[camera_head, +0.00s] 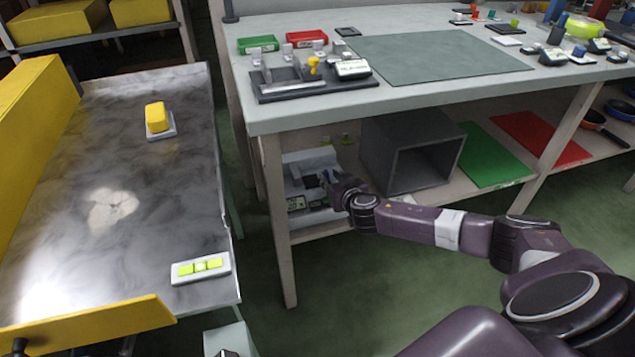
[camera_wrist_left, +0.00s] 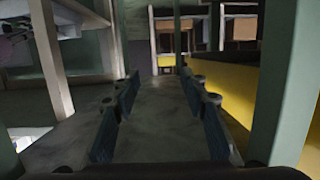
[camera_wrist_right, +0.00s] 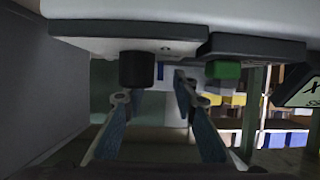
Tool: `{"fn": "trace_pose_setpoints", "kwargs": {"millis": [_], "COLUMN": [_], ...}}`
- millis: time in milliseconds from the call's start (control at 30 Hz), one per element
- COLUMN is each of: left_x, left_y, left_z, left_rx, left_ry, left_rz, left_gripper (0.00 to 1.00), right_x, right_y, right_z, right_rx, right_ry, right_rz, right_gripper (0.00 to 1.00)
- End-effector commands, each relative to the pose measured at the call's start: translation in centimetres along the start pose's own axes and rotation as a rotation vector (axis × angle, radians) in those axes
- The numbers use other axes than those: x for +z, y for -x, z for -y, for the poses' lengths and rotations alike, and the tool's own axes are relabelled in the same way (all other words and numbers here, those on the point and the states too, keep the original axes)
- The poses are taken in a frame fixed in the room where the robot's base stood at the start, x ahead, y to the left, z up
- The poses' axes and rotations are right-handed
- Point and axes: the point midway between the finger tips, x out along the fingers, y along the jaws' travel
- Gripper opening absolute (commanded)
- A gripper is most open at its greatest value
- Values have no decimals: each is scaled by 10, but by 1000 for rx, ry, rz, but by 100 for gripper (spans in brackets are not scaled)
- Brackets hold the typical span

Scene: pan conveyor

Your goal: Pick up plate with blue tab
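In the head view my right gripper (camera_head: 328,182) reaches under the workbench to its lower shelf, beside pale grey items (camera_head: 312,157) that it partly hides. In the right wrist view the right gripper (camera_wrist_right: 152,90) is open. A pale plate with a black knob (camera_wrist_right: 137,68) and a dark plate with a green tab (camera_wrist_right: 223,70) show above its fingers. A small blue patch (camera_wrist_right: 160,73) shows between the fingers; I cannot tell whether it is the blue tab. My left gripper (camera_wrist_left: 160,78) is open and empty in the left wrist view.
A grey box (camera_head: 422,160) stands right of my right gripper on the lower shelf. The workbench edge (camera_head: 400,112) lies above it. A metal-topped table (camera_head: 150,225) with yellow sides is at left. Green (camera_head: 490,152) and red (camera_head: 543,137) boards lie farther right.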

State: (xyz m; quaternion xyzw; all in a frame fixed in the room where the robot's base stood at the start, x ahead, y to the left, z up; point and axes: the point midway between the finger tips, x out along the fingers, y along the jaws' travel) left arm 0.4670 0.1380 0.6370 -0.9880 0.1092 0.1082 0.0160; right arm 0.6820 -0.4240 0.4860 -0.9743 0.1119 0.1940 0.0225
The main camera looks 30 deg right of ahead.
Motion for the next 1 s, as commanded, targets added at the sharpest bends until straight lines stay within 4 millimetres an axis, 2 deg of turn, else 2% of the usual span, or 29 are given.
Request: {"fn": "trace_pose_setpoints", "kwargs": {"millis": [200, 433, 467, 700, 1000], "left_x": [-21, -22, -22, -22, -22], "left_y": [-2, -2, -2, -1, -1], "left_z": [-3, -3, -3, -3, -3], "left_rx": [6, 6, 6, 6, 6], "left_ry": [1, 1, 1, 1, 1], "left_rz": [-94, -99, -99, -98, -97], "left_gripper": [40, 40, 40, 40, 40], "right_x": [0, 0, 0, 0, -1], "right_y": [-12, -12, -12, -12, -12], "right_z": [0, 0, 0, 0, 0], "right_rx": [0, 0, 0, 0, 0], "right_ry": [0, 0, 0, 0, 0], "right_rz": [-1, 0, 0, 0, 0], "right_gripper": [26, 26, 25, 0, 0]}}
